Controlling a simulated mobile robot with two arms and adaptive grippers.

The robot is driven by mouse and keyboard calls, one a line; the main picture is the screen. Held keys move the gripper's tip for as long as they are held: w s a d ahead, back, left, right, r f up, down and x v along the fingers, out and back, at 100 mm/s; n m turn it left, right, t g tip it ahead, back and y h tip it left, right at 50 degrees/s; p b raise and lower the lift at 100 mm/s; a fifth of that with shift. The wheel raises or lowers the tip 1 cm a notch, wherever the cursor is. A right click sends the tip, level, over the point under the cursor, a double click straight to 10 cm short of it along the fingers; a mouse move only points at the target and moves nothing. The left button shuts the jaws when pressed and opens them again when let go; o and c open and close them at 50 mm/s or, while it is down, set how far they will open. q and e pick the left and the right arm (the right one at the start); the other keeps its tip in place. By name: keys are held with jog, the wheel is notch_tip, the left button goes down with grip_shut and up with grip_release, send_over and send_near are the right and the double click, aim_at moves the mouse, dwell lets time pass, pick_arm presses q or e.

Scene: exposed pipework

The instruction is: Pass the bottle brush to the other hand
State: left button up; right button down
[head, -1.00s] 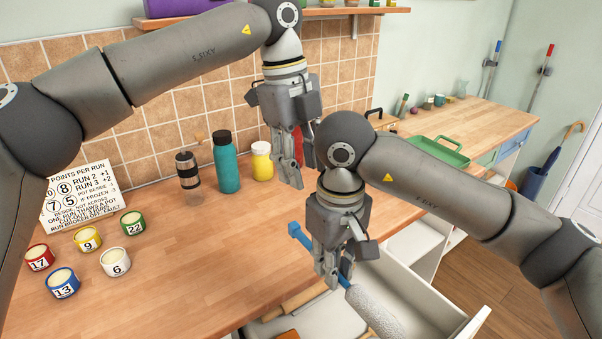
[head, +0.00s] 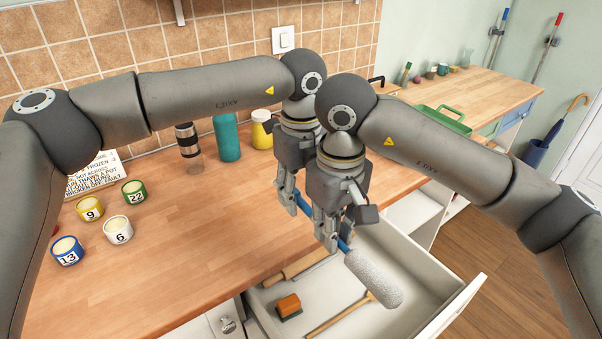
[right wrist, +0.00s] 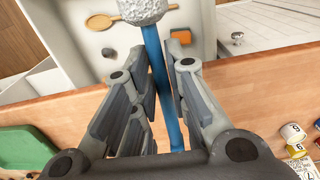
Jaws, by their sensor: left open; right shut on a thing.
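The bottle brush (head: 374,281) has a blue handle and a pale grey bristle head. My right gripper (head: 328,236) is shut on its handle. The brush head points down and to the right, over the open drawer. In the right wrist view the blue handle (right wrist: 156,60) runs between the fingers, with the bristle head at the top. My left gripper (head: 288,200) is open, just left of and behind the right one. Its fingers are beside the free end of the handle; whether they touch it I cannot tell.
On the counter (head: 190,235) stand several numbered pots (head: 118,230), a clear shaker (head: 188,148), a teal bottle (head: 227,137) and a yellow jar (head: 261,130). The counter's middle is clear.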

pick_arm(q)
jog(key=shift+f, duration=0.4)
jog(key=shift+c, duration=0.3)
grip_shut()
pick_arm(e)
jog(key=c, duration=1.3)
grip_release()
jog(key=shift+c, duration=0.2)
jog(key=shift+r, duration=0.1)
